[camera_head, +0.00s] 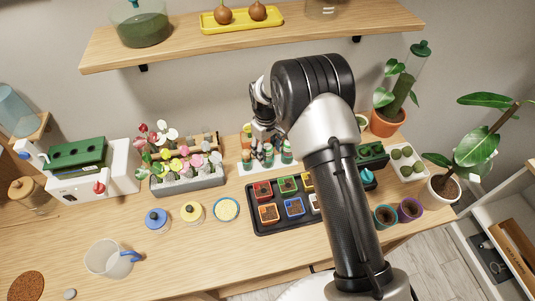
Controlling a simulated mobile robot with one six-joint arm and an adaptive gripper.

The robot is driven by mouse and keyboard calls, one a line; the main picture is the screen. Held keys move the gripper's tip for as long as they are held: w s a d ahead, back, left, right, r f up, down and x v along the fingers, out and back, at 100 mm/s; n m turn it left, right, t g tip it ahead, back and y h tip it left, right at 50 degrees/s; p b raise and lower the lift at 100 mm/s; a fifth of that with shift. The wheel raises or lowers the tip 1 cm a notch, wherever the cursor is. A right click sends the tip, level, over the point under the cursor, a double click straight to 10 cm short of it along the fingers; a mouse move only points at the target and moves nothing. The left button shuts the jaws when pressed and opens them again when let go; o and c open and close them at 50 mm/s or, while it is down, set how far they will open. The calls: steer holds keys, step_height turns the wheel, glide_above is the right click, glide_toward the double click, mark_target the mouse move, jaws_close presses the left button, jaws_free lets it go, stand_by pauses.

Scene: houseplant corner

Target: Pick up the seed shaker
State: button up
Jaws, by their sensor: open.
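A row of small bottles with green tops (268,155) stands on a white tray (250,170) at the back middle of the bench. The seed shaker may be one of these, but they are too small to tell apart for sure. My gripper (264,138) points down just above and behind this row, partly hidden by my own arm. It is open, and I see nothing held in it. Whether its fingers are around a bottle or only near one cannot be told.
A black tray of coloured pots (259,227) lies in front of the bottles, partly behind my arm. A grey flower planter (190,184) is left of them. A shelf (200,44) hangs above. A clear jug (107,259) stands at front left; bench around it is mostly clear.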

steer(key=c, duration=1.1)
steer(key=shift+r, duration=0.15)
